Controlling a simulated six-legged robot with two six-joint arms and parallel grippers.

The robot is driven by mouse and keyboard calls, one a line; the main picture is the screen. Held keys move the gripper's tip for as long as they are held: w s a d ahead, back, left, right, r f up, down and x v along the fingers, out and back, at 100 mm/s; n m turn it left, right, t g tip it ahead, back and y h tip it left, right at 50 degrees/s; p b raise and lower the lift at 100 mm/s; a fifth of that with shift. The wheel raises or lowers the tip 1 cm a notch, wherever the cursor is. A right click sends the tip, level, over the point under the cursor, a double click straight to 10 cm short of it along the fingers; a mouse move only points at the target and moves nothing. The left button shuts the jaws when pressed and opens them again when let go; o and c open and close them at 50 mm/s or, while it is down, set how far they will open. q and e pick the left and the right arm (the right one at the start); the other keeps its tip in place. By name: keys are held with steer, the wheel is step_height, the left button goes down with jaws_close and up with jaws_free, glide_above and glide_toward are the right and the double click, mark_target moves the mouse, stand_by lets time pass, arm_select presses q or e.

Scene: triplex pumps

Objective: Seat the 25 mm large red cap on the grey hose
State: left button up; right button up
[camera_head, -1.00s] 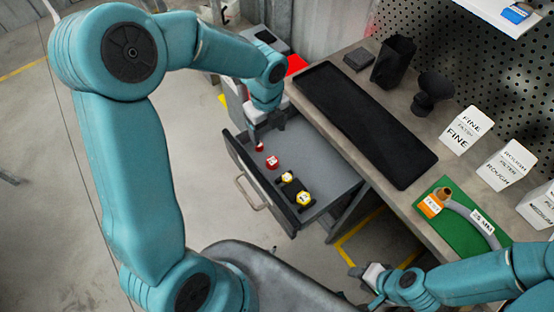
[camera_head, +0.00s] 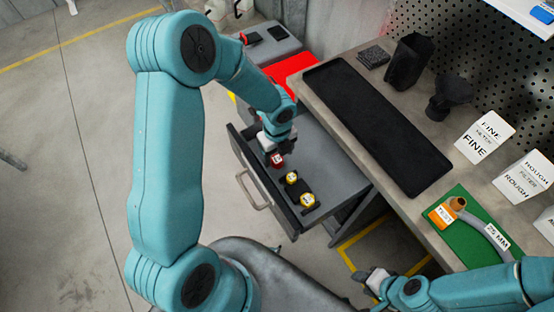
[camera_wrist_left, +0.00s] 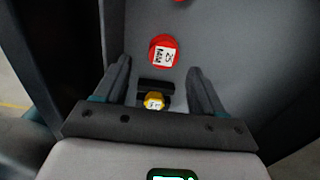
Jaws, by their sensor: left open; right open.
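The large red cap, labelled 25 MM (camera_wrist_left: 162,52), lies in the open drawer. It also shows in the head view (camera_head: 277,161), just below my left gripper (camera_head: 270,147). In the left wrist view my left gripper (camera_wrist_left: 160,72) is open and empty, and the red cap appears just past its fingertips, near the midline. A second red cap (camera_wrist_left: 180,1) is cut off at the top edge. The grey hose (camera_head: 477,222), tagged 25 MM, lies on a green mat (camera_head: 468,247) with a brown end (camera_head: 457,203). My right gripper (camera_head: 372,279) is open and empty near the bench front.
Two yellow caps (camera_head: 308,199) (camera_head: 291,178) sit on dark holders in the drawer (camera_head: 325,165). A black tray (camera_head: 375,125), dark containers (camera_head: 405,62) and white filter boxes (camera_head: 484,138) stand on the bench. An orange tag (camera_head: 440,215) is beside the hose end.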

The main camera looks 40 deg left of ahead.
mark_target(278, 161)
arm_select(q)
steer(key=f, duration=0.3)
steer(key=shift+w+d+f, duration=0.15)
steer(key=shift+w, duration=0.05)
steer(key=shift+f, duration=0.3)
steer(key=shift+c, duration=0.3)
steer(key=c, duration=1.1)
steer(key=shift+o, duration=0.2)
steer(key=shift+r, duration=0.1)
